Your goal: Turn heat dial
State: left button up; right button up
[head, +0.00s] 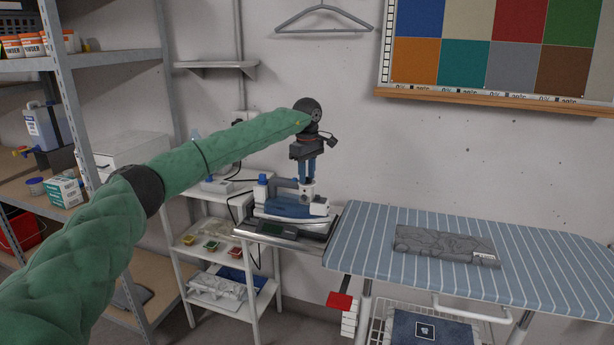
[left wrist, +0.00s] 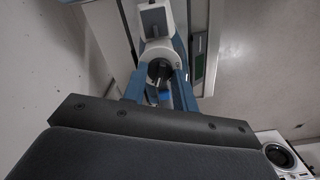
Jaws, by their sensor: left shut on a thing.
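A blue and white iron (head: 288,210) sits on a metal rest at the left end of the ironing board; it also shows in the left wrist view (left wrist: 154,22). My left gripper (head: 306,179) points down over the iron's right part, its blue fingers at the top of the white housing. In the left wrist view, the fingers of my left gripper (left wrist: 161,92) stand on either side of a dark round dial (left wrist: 160,72) and are shut on it. The dial's markings cannot be read. My right gripper is not in view.
A white shelf cart (head: 215,255) stands at the left, near a metal rack (head: 75,100). A wall shelf (head: 216,65) and an empty hanger (head: 323,20) are behind.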

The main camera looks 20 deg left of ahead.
pick_arm(q)
jog(key=shift+m, duration=0.5)
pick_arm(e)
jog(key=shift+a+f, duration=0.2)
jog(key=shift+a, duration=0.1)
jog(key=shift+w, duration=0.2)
pick_arm(q)
jog(key=o, duration=0.7)
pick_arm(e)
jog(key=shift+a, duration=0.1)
pick_arm(q)
jog(key=shift+r, duration=0.1)
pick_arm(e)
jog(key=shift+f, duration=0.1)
